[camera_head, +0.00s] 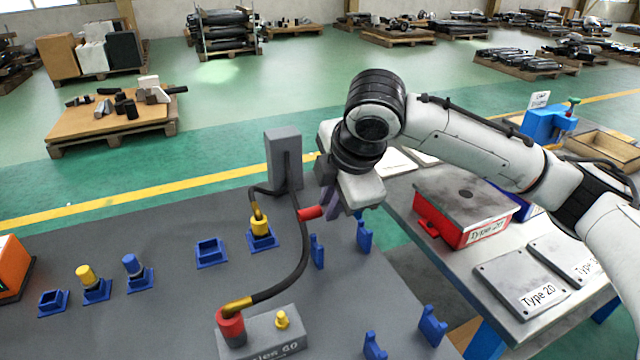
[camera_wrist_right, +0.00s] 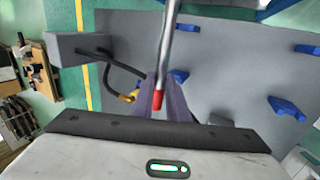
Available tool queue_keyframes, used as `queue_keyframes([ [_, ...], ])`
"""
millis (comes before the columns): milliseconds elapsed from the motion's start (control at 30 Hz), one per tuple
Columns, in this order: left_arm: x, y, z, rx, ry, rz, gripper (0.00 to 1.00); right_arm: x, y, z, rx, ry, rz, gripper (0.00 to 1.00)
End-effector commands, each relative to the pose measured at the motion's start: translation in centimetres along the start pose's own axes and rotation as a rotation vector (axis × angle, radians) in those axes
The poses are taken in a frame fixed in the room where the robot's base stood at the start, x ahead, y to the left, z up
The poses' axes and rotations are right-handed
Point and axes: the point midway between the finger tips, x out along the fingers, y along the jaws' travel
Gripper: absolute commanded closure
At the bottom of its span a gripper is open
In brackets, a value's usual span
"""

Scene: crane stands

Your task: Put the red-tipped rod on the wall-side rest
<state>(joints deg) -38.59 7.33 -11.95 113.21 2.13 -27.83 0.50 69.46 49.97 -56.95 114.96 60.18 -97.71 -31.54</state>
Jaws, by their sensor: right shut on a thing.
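My right gripper (camera_head: 333,207) is shut on a grey metal rod (camera_wrist_right: 168,45) with a red tip (camera_wrist_right: 157,100). In the right wrist view, the rod lies between the purple fingers (camera_wrist_right: 162,98), with the red tip near them. In the head view, the red tip (camera_head: 310,213) sticks out left of the gripper; the gripper hides most of the rod. Blue rests stand on the grey table: a far pair (camera_head: 317,251) (camera_head: 364,237) and a near pair (camera_head: 375,346) (camera_head: 432,326). The rod appears above the table, near the far pair. Which pair is wall-side I cannot tell. My left gripper is out of view.
A grey post (camera_head: 284,160) stands just left of the gripper, with a black cable (camera_head: 300,262) running to a grey block (camera_head: 265,338). Blue sockets (camera_head: 210,253) line the left. A side table with a red box (camera_head: 465,208) is at right. The table between the rests is clear.

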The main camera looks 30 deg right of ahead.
Motion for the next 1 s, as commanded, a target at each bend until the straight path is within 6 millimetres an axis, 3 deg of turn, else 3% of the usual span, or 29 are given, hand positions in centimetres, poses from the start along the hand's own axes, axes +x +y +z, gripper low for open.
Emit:
queue_keyframes([
  [367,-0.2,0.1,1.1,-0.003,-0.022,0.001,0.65,-0.1,0.3,0.2,-0.018,0.009,0.002,1.0],
  [600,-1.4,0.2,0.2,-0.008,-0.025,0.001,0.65,-0.7,0.4,0.3,-0.018,0.008,0.01,1.0],
  [767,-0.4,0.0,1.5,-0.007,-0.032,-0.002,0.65,1.4,-0.6,0.3,-0.018,0.007,0.01,1.0],
  [1000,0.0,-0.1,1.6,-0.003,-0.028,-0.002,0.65,3.4,-1.6,0.2,-0.018,0.008,0.01,1.0],
])
